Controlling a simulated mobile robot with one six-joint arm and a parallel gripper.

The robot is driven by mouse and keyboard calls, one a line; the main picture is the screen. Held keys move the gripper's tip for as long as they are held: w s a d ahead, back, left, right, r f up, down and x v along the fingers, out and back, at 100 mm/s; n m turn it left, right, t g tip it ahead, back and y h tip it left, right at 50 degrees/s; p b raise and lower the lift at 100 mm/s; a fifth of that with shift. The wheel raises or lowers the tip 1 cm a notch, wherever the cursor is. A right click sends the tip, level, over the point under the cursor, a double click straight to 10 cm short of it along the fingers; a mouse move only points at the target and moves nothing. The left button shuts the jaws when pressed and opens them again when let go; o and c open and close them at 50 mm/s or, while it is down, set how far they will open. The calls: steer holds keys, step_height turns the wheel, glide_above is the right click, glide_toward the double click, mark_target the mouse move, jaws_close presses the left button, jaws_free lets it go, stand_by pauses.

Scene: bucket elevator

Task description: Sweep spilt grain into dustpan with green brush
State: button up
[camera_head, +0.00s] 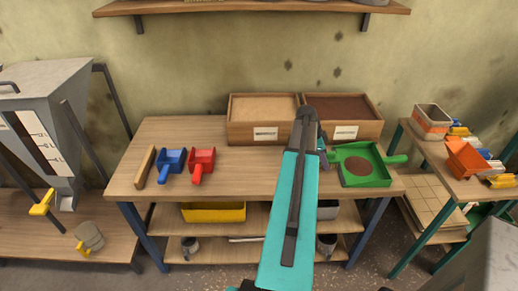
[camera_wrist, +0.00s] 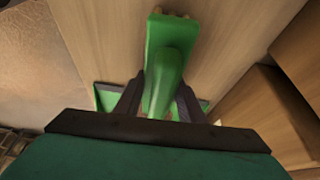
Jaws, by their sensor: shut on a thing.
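A green dustpan (camera_head: 377,181) lies on the right end of the middle table, its handle pointing right. A round patch of brown grain (camera_head: 358,171) lies within its rim. My gripper (camera_wrist: 162,88) is shut on the green brush (camera_wrist: 170,45), with a finger on each side of its handle. The brush's pale bristle tips show at the top of the wrist view. Green parts, likely the dustpan (camera_wrist: 108,96), show behind my fingers. In the head view my arm hides most of the gripper (camera_head: 324,148), which is just left of the dustpan; the brush is hardly visible there.
Two wooden bins, one with pale grain (camera_head: 262,107) and one with dark grain (camera_head: 337,107), stand behind. A blue scoop (camera_head: 171,162), a red scoop (camera_head: 201,161) and a wooden bar (camera_head: 145,167) lie left. A side table (camera_head: 430,150) stands right. The table's middle left is clear.

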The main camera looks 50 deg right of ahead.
mark_target(330, 153)
steer(key=shift+s+d+f, duration=0.1)
steer(key=shift+s+d, duration=0.35)
steer(key=shift+s, duration=0.05)
steer(key=shift+s+d+r+p, duration=0.15)
steer(key=shift+s+r+p, duration=0.15)
steer(key=shift+r, duration=0.45)
steer(key=shift+w+r, duration=0.25)
steer(key=shift+r, duration=0.4)
steer(key=shift+s+r+p, duration=0.2)
steer(key=shift+r+p, duration=0.3)
steer(key=shift+r, duration=0.1)
steer(key=shift+r+p, duration=0.85)
steer(key=shift+r, duration=1.25)
steer(key=shift+w, duration=0.15)
